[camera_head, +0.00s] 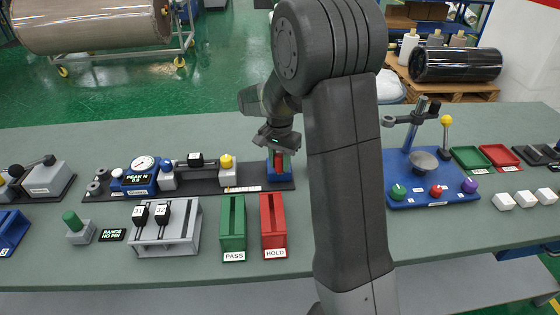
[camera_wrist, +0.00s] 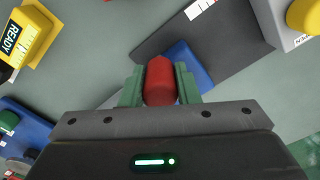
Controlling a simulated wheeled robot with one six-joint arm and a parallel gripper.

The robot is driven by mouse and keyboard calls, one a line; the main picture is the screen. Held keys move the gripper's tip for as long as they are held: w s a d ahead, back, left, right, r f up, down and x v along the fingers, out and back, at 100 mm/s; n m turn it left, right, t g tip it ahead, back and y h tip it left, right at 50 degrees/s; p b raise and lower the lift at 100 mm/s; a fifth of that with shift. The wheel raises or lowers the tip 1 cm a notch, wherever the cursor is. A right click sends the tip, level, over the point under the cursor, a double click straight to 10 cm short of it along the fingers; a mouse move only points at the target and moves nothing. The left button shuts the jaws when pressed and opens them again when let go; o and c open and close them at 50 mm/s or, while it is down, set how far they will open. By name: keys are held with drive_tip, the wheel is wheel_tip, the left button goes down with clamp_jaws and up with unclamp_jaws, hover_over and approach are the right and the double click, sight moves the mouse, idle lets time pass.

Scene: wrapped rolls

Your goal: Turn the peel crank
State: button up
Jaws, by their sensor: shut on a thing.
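A red upright handle (camera_head: 278,158), which I take to be the peel crank's grip, stands on a blue block (camera_head: 281,179) at the right end of the dark rail. My gripper (camera_head: 278,147) points down at it, just above the block. In the wrist view, the rounded red handle (camera_wrist: 160,80) sits between the green fingers of my gripper (camera_wrist: 160,88), which are shut on it. The blue block (camera_wrist: 188,60) shows behind it. The crank's arm and pivot are hidden or cannot be made out. The gauge (camera_head: 137,179) on the rail reads PEAK N 0.0.
A grey block with a yellow knob (camera_head: 226,161) stands on the rail left of my gripper. Green PASS (camera_head: 232,225) and red HOLD (camera_head: 273,222) trays lie in front. A blue board (camera_head: 428,190) with knobs lies right. My arm hides the table between.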

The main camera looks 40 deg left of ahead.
drive_tip(key=shift+a+r, duration=0.1)
drive_tip(key=o, duration=1)
drive_tip(key=shift+c, duration=0.2)
wheel_tip(320, 180, up, 14)
drive_tip(key=shift+f, duration=0.25)
wheel_tip(320, 180, down, 14)
drive_tip(key=shift+r, duration=0.15)
idle(0.3)
